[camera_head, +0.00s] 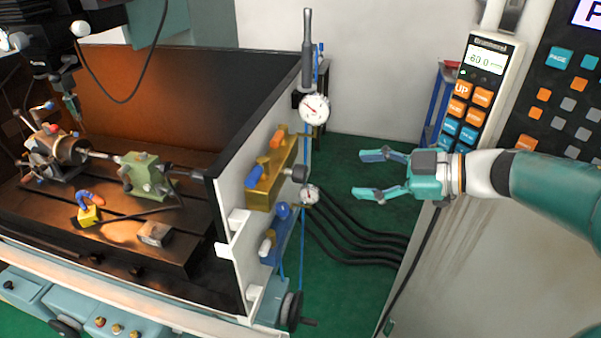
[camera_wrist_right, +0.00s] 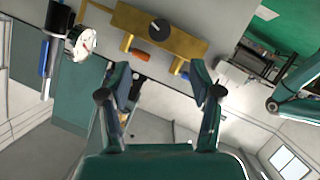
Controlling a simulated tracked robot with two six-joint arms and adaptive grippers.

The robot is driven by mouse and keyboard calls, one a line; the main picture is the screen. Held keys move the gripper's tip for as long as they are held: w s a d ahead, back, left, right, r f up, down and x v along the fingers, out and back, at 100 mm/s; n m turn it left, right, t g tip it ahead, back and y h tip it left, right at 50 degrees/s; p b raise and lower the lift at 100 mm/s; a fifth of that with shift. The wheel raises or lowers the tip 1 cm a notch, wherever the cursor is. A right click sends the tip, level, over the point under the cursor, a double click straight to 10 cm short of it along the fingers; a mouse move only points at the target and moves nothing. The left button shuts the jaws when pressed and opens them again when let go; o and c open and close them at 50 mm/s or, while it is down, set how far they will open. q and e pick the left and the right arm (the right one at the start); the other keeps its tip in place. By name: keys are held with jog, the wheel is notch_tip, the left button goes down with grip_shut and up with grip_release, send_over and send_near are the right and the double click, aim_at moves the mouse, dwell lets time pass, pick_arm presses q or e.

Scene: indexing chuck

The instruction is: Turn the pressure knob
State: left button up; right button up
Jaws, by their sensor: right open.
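A dark round knob (camera_head: 299,173) sticks out from the right side of a brass-coloured valve block (camera_head: 262,192) on the white machine wall. The knob also shows in the right wrist view (camera_wrist_right: 159,29), near the top, on the brass block (camera_wrist_right: 190,45). I cannot read any label on it. My right gripper (camera_head: 368,175) is open and empty, its fingers pointing left toward the knob with a clear gap between. In the wrist view, the open fingers (camera_wrist_right: 160,75) appear below the block. My left gripper is not in view.
A white-faced gauge (camera_head: 314,107) sits above the block and a smaller gauge (camera_head: 310,195) below the knob. Black hoses (camera_head: 355,232) run to the cabinet at right. A control pendant (camera_head: 478,90) hangs behind my right arm. A handwheel (camera_head: 292,310) sits low.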

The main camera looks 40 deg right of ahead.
aim_at(306, 175)
jog(key=x, duration=1.3)
jog(key=shift+w+a+f, duration=0.15)
jog(key=shift+w+a, duration=0.05)
jog(key=shift+w, duration=0.1)
jog(key=c, duration=1.1)
jog(key=shift+f+n+t+b, duration=0.25)
jog(key=shift+n+b, duration=0.25)
jog(key=shift+b, duration=0.45)
jog(key=shift+c, duration=0.2)
jog(key=shift+r+n+t+h, duration=0.2)
jog(key=shift+n+t+h, duration=0.05)
jog(key=shift+n+h, duration=0.05)
jog(key=o, duration=1.1)
jog(key=shift+o, duration=0.2)
